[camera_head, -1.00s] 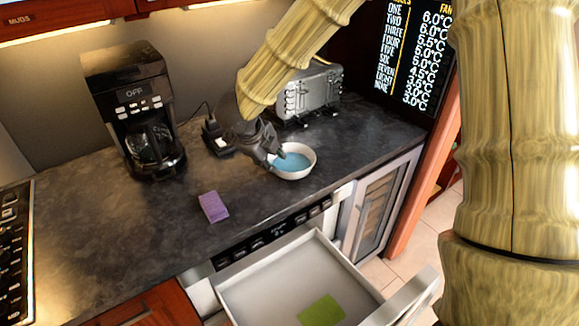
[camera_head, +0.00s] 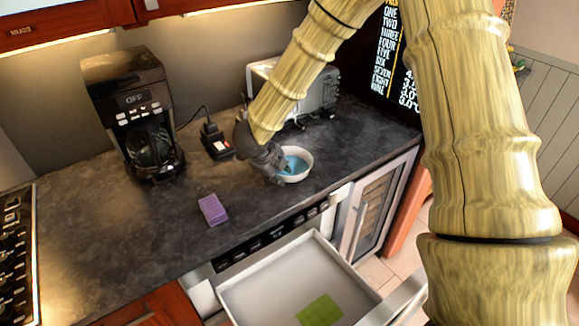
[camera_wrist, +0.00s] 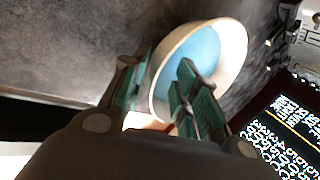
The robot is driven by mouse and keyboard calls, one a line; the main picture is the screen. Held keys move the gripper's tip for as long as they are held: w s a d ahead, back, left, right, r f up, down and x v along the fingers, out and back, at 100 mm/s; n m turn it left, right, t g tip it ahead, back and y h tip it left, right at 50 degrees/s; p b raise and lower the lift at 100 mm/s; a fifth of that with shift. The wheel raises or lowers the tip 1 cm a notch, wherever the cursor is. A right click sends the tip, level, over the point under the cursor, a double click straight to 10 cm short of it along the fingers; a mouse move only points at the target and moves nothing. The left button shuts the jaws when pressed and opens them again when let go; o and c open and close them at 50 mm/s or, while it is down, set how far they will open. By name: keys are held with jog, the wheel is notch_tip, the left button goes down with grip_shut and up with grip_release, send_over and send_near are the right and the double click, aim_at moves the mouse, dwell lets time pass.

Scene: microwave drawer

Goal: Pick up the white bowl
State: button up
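The white bowl (camera_head: 297,177) with a blue inside sits upright on the dark counter, right of the middle in the head view. It also shows in the wrist view (camera_wrist: 233,52). My gripper (camera_head: 276,174) is at the bowl's left side in the head view. In the wrist view my gripper (camera_wrist: 160,78) has its fingers apart, with the near rim between them. One finger is outside the bowl and the other reaches over its inside. A gap shows between the fingers and the rim. The gripper partly hides the bowl's near side.
A purple block (camera_head: 212,209) lies left of the bowl. A coffee maker (camera_head: 133,115) and a grey toaster-like appliance (camera_head: 318,92) stand behind. Below the counter, an open drawer (camera_head: 262,283) holds a green piece (camera_head: 320,311).

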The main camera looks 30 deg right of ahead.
jog(key=shift+d+f, duration=0.1)
jog(key=shift+f, duration=0.1)
jog(key=shift+c, duration=0.3)
grip_shut()
jog(key=shift+w+r, duration=0.1)
